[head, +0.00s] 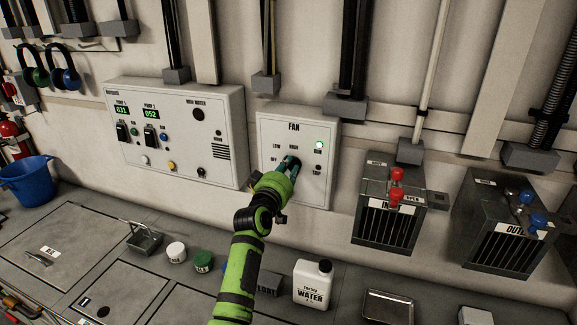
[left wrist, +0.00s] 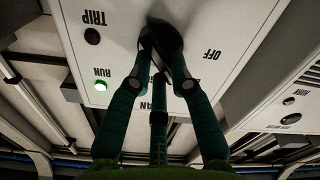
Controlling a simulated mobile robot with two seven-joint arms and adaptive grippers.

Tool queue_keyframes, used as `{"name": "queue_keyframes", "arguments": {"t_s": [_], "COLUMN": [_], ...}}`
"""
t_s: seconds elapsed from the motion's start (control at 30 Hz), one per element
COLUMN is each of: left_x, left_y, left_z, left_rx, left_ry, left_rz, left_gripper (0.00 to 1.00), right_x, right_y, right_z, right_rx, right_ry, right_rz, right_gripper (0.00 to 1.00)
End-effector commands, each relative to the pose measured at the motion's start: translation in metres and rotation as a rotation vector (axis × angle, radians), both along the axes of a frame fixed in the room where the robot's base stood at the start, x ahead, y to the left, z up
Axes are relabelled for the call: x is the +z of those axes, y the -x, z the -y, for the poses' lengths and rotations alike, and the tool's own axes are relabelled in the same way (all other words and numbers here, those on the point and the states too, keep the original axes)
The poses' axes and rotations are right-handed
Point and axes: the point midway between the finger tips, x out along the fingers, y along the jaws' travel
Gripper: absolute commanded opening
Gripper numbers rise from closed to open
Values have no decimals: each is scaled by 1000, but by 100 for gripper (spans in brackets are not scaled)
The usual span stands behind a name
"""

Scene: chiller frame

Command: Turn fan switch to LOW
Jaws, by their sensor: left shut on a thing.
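The white fan panel (head: 266,128), labelled FAN, is on the wall in the middle of the head view; it also fills the upper part of the left wrist view (left wrist: 220,25). It has the labels OFF, LOW and HIGH around the switch. My left gripper (head: 291,165) is at the panel face, shut on the fan switch. In the left wrist view the left gripper's (left wrist: 162,42) fingers meet at the switch. They hide most of it, so its pointer cannot be read. The green RUN lamp (head: 319,146) is lit; the TRIP lamp (head: 319,167) is dark. My right gripper is not in view.
A pump control panel (head: 222,105) is left of the fan panel. Metal tanks with red valves (head: 397,174) and blue valves (head: 538,219) are at the right. A white water jug (head: 312,285) and white (head: 176,252) and green (head: 203,261) pots stand on the bench below.

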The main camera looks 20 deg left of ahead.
Motion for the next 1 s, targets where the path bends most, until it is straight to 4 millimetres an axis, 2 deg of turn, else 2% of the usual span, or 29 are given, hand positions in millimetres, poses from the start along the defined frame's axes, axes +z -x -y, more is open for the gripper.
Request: {"name": "queue_keyframes", "arguments": {"t_s": [0.3, 0.8, 0.83, 0.87, 0.9, 1.0], "left_x": [1, 0, 0, 0, 0, 0], "left_y": [0, 0, 0, 0, 0, 0], "left_z": [-1, -2, -1, -1, -1, -1], "left_rx": [1, 0, 0, 0, 0, 1], "left_ry": [114, 132, 132, 131, 131, 131], "left_rz": [-2, -2, -2, -2, -2, -3], "left_gripper": [0, 0, 29, 41, 45, 45], "right_x": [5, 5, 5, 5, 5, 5], "right_y": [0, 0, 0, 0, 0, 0], "right_z": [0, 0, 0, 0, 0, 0], "right_rx": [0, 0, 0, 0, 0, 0], "right_ry": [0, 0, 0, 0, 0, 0], "right_rz": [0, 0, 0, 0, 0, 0], "right_gripper": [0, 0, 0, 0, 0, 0]}}
